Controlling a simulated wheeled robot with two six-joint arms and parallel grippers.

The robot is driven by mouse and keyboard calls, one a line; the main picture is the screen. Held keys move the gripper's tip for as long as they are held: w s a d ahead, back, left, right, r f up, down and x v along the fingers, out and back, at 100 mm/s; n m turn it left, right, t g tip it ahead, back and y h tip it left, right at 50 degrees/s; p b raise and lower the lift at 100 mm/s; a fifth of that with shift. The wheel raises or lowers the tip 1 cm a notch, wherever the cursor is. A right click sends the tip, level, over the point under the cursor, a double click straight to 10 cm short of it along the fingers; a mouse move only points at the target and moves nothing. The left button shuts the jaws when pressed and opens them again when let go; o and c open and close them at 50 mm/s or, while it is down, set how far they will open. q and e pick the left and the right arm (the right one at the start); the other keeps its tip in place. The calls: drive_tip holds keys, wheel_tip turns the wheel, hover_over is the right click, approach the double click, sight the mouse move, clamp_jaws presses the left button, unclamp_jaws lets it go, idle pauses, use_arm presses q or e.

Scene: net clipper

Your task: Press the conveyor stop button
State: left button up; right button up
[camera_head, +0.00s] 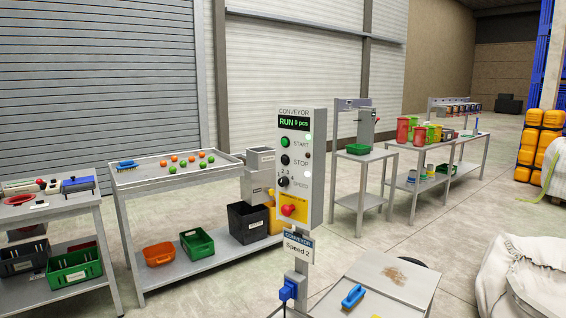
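The conveyor control panel (300,165) stands upright on a post in the middle of the head view. Its display (294,123) reads "RUN 9 pcs". Below it are a green START button (285,142), a black STOP button (285,160), a black SPEED knob (283,181) and a red knob or button (289,209) on a yellow plate. A sign (298,246) under the panel reads "Speed 2". Neither of my grippers is in view.
A table (140,181) with orange and green balls stands left of the panel, with bins on its lower shelf. A low table (400,272) with a blue-handled tool (353,296) is at front right. A large white sack (530,275) lies far right. Open floor (450,222) shows between them.

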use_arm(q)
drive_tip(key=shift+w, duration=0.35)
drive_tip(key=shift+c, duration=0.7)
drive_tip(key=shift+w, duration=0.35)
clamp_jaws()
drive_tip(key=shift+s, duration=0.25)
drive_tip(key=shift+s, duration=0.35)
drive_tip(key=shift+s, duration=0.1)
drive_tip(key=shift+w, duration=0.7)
